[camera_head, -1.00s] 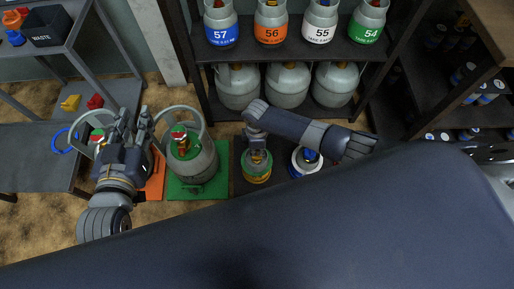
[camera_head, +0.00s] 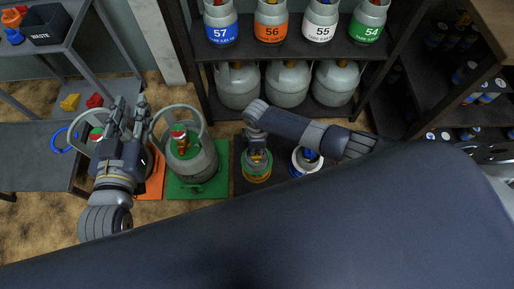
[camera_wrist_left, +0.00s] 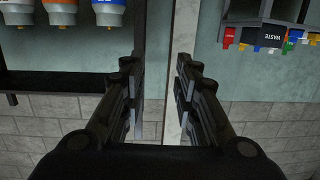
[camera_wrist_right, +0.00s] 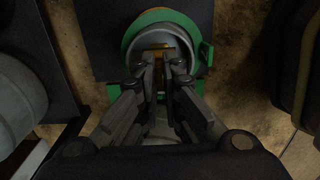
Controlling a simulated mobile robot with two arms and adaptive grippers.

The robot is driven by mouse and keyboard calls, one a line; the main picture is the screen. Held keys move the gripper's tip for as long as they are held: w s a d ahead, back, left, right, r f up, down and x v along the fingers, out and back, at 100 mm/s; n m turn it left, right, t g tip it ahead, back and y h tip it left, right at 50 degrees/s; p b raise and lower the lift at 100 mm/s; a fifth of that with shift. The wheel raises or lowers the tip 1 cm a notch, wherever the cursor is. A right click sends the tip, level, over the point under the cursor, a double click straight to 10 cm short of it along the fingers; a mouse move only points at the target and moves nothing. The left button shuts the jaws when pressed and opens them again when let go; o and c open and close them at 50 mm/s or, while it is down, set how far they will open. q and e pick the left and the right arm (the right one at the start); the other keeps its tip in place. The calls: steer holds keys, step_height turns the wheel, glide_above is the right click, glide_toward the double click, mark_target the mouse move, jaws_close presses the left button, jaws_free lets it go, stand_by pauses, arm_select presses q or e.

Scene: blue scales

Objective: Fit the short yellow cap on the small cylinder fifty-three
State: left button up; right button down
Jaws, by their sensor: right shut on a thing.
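My right gripper (camera_head: 257,150) points down over a small grey cylinder with a green band (camera_head: 257,176); no number can be read on it. In the right wrist view the fingers (camera_wrist_right: 163,66) are close together at the cylinder's top (camera_wrist_right: 176,42), shut on a yellow-orange piece (camera_wrist_right: 154,54), likely the short yellow cap, mostly hidden by the fingers. Whether it is seated cannot be told. My left gripper (camera_head: 129,112) is raised at the left, away from that cylinder. In the left wrist view its fingers (camera_wrist_left: 160,72) are apart with nothing between them.
A large grey cylinder (camera_head: 203,163) stands on a green plate (camera_head: 218,183), left of my right gripper. A white-banded cylinder (camera_head: 303,170) is to the right. A rack (camera_head: 288,52) holds numbered cylinders behind. Yellow (camera_head: 70,102) and red (camera_head: 95,101) pieces lie on the left bench.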

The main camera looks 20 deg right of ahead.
arm_select(q)
steer(key=shift+w+r, duration=0.1)
steer(key=shift+r, duration=0.25)
arm_select(e)
steer(key=shift+f, duration=0.15)
steer(key=shift+f, duration=0.15)
steer(key=c, duration=1.7)
jaws_free()
arm_select(q)
steer(key=shift+w+d+r+t, duration=0.15)
steer(key=shift+r+t, duration=0.35)
steer(key=shift+r, duration=0.2)
